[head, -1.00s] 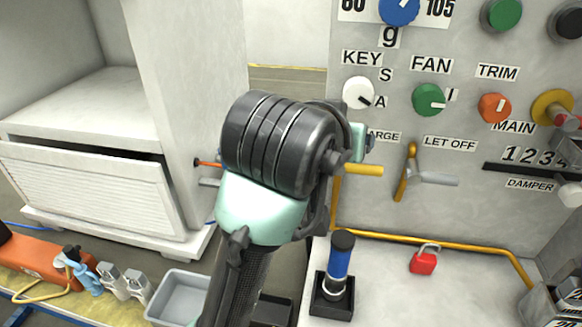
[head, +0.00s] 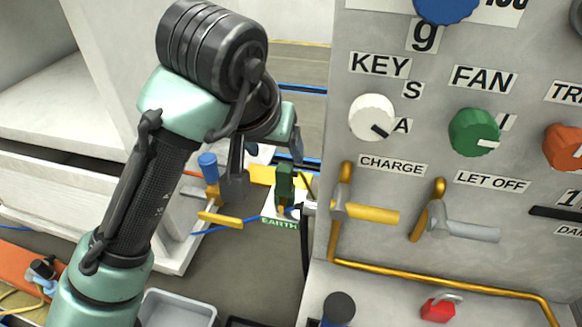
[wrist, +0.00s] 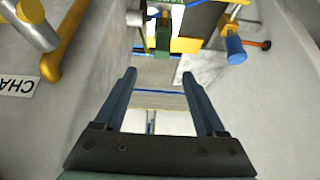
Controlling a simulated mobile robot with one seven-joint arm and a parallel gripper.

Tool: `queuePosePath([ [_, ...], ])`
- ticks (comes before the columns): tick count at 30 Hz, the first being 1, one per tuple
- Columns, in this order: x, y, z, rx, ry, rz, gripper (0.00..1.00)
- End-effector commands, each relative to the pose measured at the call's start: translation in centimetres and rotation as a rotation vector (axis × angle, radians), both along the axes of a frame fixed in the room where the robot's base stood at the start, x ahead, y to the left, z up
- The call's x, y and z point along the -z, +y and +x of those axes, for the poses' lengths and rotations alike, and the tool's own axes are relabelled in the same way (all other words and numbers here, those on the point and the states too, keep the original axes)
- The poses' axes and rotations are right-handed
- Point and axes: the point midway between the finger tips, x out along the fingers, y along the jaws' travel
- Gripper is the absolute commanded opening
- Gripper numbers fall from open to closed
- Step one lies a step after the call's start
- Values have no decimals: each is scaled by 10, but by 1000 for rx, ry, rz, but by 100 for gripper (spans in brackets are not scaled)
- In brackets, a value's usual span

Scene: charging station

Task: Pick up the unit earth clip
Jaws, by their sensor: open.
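A green clip-like thing (head: 285,180), which I take to be the unit earth clip, stands upright beside the panel's left edge, above a white EARTH label (head: 278,223). It also shows at the top of the wrist view (wrist: 163,32), beyond my fingertips. My gripper (wrist: 159,75) is open, with nothing between its two fingers. It is apart from the clip. In the head view my wrist partly hides the gripper, and the clip's lower part is hard to make out.
The grey panel (head: 400,120) stands close on the right, with a yellow CHARGE handle (head: 372,213) sticking out. A blue-topped yellow valve (head: 208,166) is left of the clip. A white cabinet (head: 40,200) is at left. A grey tray (head: 178,310) is below.

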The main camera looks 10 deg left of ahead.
Motion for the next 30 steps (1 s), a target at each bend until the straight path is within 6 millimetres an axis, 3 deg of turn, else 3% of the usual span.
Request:
queuePosePath([
  [12, 57, 1, 35, -1, 2, 1, 72],
  [30, 106, 5, 72, 0, -1, 1, 72],
])
